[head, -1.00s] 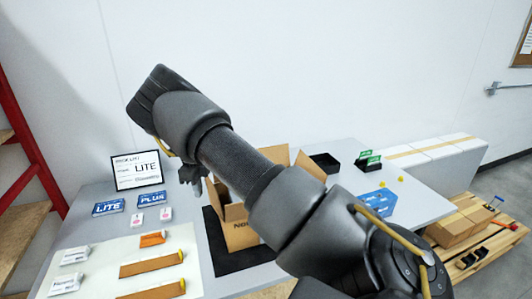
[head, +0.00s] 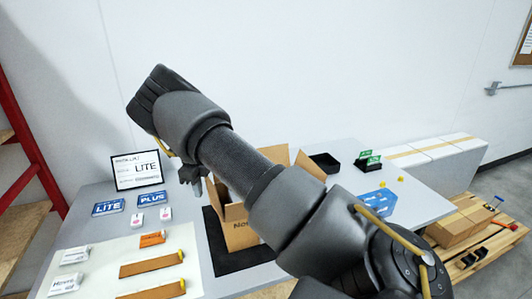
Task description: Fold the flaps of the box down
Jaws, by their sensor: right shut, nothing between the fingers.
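An open cardboard box (head: 239,235) stands upright on a black mat (head: 220,258) on the grey table. A flap (head: 309,167) sticks up at its right side, and another upright flap shows at its back. My right arm crosses in front of the box and hides much of its top and right side. My right gripper (head: 196,187) is shut and empty, pointing down near the box's upper left edge. I cannot tell whether it touches a flap. My left gripper is not in view.
A black tray (head: 324,162) and blue item (head: 378,202) lie right. A pallet (head: 480,240) stands beyond the table.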

